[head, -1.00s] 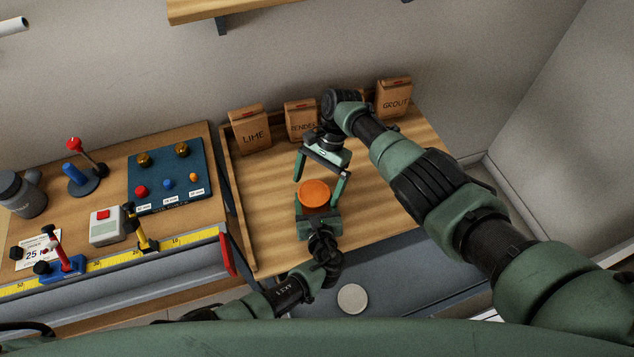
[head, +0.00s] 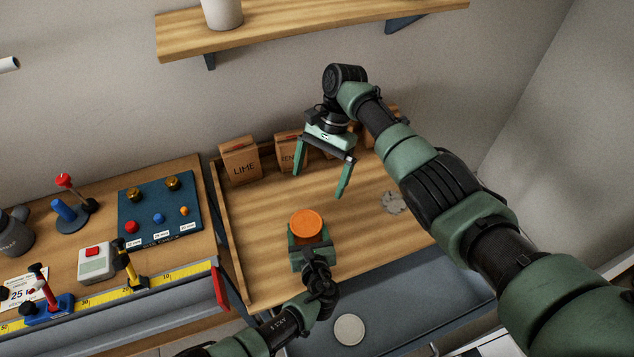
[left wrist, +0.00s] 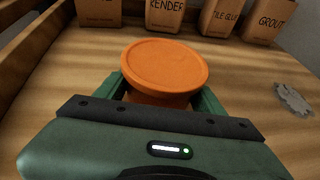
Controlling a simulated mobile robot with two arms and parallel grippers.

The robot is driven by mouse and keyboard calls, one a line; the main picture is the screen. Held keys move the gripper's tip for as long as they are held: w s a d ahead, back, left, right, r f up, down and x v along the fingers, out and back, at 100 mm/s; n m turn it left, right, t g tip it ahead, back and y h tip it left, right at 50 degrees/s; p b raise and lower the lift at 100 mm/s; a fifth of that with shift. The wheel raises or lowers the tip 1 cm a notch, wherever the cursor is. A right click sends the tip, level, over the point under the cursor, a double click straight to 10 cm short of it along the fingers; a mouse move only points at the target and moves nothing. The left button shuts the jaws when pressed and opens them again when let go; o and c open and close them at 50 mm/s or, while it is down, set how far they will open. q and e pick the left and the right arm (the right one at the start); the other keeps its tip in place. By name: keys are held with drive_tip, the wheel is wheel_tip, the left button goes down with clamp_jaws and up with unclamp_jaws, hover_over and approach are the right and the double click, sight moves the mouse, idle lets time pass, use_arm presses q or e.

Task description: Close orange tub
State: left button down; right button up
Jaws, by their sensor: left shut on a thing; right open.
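The orange tub (head: 307,224) stands upright on the wooden worktop (head: 262,262), with a round orange lid (left wrist: 165,66) on its top. In the left wrist view the lid looks level on the tub (left wrist: 157,99). My left gripper (head: 308,238) is shut around the tub's body, one finger on each side, below the lid. My right gripper (head: 321,180) is open and empty, in the air above and behind the tub, with its fingers pointing down. Whether the lid is fully seated cannot be told.
Paper bags labelled LIME (head: 240,162), RENDER (left wrist: 164,14), TILE GLUE (left wrist: 219,17) and GROUT (left wrist: 268,20) line the back. A grey flat piece (head: 393,202) lies at right. A pale disc (head: 349,329) lies below the worktop's front. A shelf (head: 300,25) hangs above.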

sight(309, 240)
use_arm(q)
drive_tip(key=shift+c, duration=0.7)
unclamp_jaws()
drive_tip(key=shift+v, duration=3.9)
